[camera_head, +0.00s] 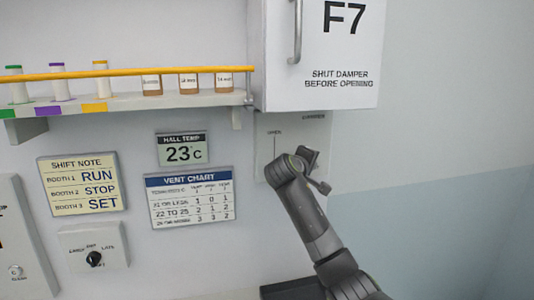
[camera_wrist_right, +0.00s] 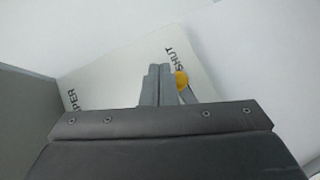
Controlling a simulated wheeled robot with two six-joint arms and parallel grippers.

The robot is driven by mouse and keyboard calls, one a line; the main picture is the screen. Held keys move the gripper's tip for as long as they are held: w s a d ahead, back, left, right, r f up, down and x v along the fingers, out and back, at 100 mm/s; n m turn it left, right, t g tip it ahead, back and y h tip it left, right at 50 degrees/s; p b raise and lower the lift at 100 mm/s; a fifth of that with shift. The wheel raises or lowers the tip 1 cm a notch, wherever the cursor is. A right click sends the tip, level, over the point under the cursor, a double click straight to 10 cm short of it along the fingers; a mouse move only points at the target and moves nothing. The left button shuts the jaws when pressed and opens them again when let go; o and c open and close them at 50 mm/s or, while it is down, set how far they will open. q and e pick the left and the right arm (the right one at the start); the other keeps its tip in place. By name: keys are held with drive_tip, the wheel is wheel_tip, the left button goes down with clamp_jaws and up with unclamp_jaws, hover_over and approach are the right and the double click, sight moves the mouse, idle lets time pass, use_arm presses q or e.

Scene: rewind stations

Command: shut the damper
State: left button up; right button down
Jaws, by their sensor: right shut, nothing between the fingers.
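The damper plate (camera_head: 265,148) is a pale panel on the wall below the F7 cabinet, with an OPEN mark at its left. My right arm covers its lower right part. In the right wrist view the plate (camera_wrist_right: 125,70) shows tilted, with the word SHUT near an orange-yellow knob (camera_wrist_right: 182,80) on a grey lever. My right gripper (camera_wrist_right: 157,68) is shut and empty, with its fingers right beside the knob. I cannot tell whether they touch it. The knob is hidden in the head view. My left gripper is not in view.
The white F7 cabinet (camera_head: 322,50) has a vertical handle and reads "SHUT DAMPER BEFORE OPENING". A shelf with a yellow rail (camera_head: 110,73) holds several bottles. A vent chart (camera_head: 190,197), temperature display (camera_head: 182,149) and shift note (camera_head: 82,185) are left. The right wall is bare.

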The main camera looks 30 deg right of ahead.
drive_tip(key=b+v, duration=0.6)
drive_tip(key=v, duration=1.1)
drive_tip(key=shift+a, duration=0.2)
